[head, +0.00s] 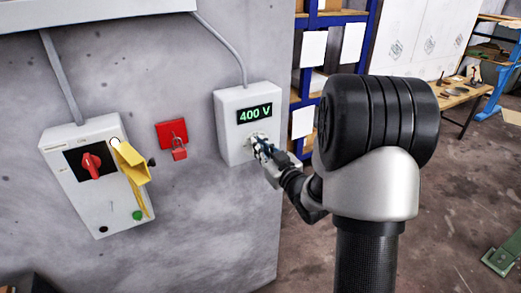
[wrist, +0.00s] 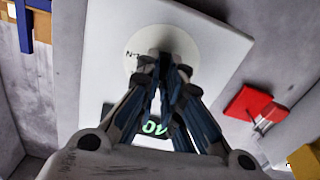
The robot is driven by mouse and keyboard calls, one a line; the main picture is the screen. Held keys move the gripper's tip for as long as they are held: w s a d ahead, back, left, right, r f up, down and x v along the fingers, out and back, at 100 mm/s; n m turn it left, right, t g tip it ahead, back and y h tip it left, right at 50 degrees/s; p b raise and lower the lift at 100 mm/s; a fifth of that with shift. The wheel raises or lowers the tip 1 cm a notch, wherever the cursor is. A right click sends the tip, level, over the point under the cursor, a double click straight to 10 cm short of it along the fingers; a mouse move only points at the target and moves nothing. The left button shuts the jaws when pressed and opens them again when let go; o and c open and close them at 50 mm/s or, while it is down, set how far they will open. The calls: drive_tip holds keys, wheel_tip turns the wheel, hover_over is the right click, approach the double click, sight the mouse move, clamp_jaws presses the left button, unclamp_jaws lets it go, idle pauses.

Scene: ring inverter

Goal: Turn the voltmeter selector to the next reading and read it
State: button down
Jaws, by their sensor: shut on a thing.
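The voltmeter box (head: 231,101) is a light grey box on the wall, and its green display (head: 255,113) reads 400 V. My gripper (head: 262,143) is at the selector below the display, with its fingers against the box front. In the wrist view my gripper (wrist: 163,62) is shut on the selector knob, which the fingers almost wholly hide. The round pale selector plate (wrist: 182,38) shows behind the fingertips, with small lettering at its left. The display (wrist: 154,127) shows there upside down, partly covered by the fingers.
Left of the box, a red plate with a red padlock (head: 179,149) hangs on the grey wall. Further left is a switch box (head: 107,209) with a red rotary handle (head: 91,166) and a yellow flap (head: 132,164). Shelving and a workbench stand at the right.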

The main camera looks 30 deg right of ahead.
drive_tip(key=shift+m, duration=0.6)
drive_tip(key=c, duration=1.7)
unclamp_jaws()
drive_tip(key=s, duration=0.7)
drive_tip(key=shift+s+d, duration=0.15)
drive_tip(key=shift+s, duration=0.05)
